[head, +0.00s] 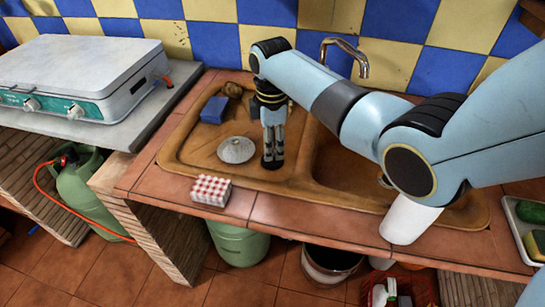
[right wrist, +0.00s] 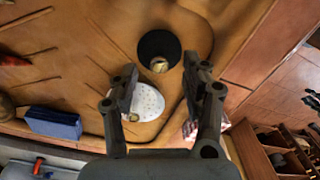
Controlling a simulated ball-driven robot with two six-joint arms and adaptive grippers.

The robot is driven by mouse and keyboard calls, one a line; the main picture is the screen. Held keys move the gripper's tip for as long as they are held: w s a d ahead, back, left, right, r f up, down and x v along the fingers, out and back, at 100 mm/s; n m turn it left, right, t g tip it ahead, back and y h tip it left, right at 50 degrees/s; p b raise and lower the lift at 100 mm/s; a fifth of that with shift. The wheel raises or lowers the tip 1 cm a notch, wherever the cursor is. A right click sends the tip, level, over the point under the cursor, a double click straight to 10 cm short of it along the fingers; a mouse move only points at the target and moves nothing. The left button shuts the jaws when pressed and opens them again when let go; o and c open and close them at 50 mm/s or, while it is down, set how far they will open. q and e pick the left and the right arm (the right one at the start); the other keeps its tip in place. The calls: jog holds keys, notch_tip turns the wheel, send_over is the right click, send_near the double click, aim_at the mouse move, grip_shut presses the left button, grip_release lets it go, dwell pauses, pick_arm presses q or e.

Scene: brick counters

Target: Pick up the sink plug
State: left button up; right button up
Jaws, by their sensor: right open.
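The sink plug, a round black disc with a brass-coloured knob (right wrist: 158,48), lies on the tan sink drainboard in the right wrist view, just beyond my fingertips. In the head view I cannot make it out apart from the dark fingers. My right gripper (head: 272,160) points down over the drainboard, right of a white domed, perforated disc (head: 236,150). In the right wrist view the gripper (right wrist: 163,72) is open, with fingers apart and nothing between them. The white disc (right wrist: 148,103) shows below the plug there. My left gripper is out of view.
A blue block (head: 215,109) and a brown lump (head: 233,89) lie at the drainboard's back left. A red-checked box (head: 211,190) sits at the front edge. The tap (head: 345,52) stands behind. A white cup (head: 408,220) and a tray (head: 512,222) are at right.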

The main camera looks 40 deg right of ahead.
jog(key=shift+a+f, duration=0.1)
jog(key=shift+f, duration=0.5)
jog(key=shift+w+f, duration=0.1)
jog(key=shift+f, duration=0.2)
jog(key=shift+c, duration=1.7)
jog(key=c, duration=0.4)
grip_shut()
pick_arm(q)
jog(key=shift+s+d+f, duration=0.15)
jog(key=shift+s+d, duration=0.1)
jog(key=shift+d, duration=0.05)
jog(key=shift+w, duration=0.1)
